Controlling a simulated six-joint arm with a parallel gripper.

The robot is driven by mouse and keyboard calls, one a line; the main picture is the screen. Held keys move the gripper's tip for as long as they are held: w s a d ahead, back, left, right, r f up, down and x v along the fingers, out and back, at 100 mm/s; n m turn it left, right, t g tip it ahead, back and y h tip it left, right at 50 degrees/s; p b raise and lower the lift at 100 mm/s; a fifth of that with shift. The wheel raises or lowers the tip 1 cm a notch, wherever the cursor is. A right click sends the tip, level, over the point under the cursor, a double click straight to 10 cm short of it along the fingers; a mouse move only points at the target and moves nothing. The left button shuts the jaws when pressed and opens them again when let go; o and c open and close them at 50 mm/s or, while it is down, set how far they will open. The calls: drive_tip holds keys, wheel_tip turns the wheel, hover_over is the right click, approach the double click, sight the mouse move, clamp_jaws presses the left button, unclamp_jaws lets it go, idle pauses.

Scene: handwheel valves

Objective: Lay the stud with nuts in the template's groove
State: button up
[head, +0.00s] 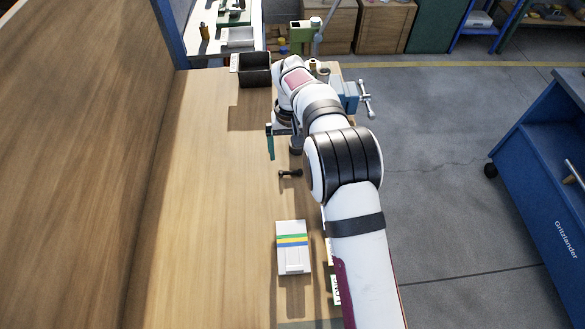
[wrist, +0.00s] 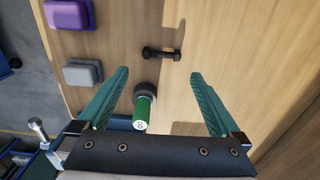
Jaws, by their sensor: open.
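The stud with nuts (head: 290,173) is a short dark bar with thicker ends, lying on the bench. It also shows in the wrist view (wrist: 161,53), just beyond my fingertips and roughly centred between them. My gripper (wrist: 159,73) is open and empty, with two teal fingers spread wide. In the head view one teal finger (head: 270,143) shows up and left of the stud. A white block with green, yellow and blue stripes (head: 293,242), seemingly the template, lies nearer on the bench; I cannot clearly make out its groove. It is not in the wrist view.
A green cylinder with a black end (wrist: 145,108) stands between my fingers, close to the gripper. Grey (wrist: 82,73) and purple (wrist: 69,14) blocks lie at left in the wrist view. A black bin (head: 255,72) and blue vise (head: 352,97) are farther back. The bench's left side is clear.

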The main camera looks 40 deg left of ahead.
sight(290, 172)
drive_tip(key=f, duration=0.6)
drive_tip(key=shift+s+d+f, duration=0.2)
drive_tip(key=shift+s+f, duration=0.1)
drive_tip(key=shift+s, duration=0.05)
drive_tip(key=c, duration=1.2)
drive_tip(key=shift+c, duration=0.2)
drive_tip(key=shift+r, duration=0.2)
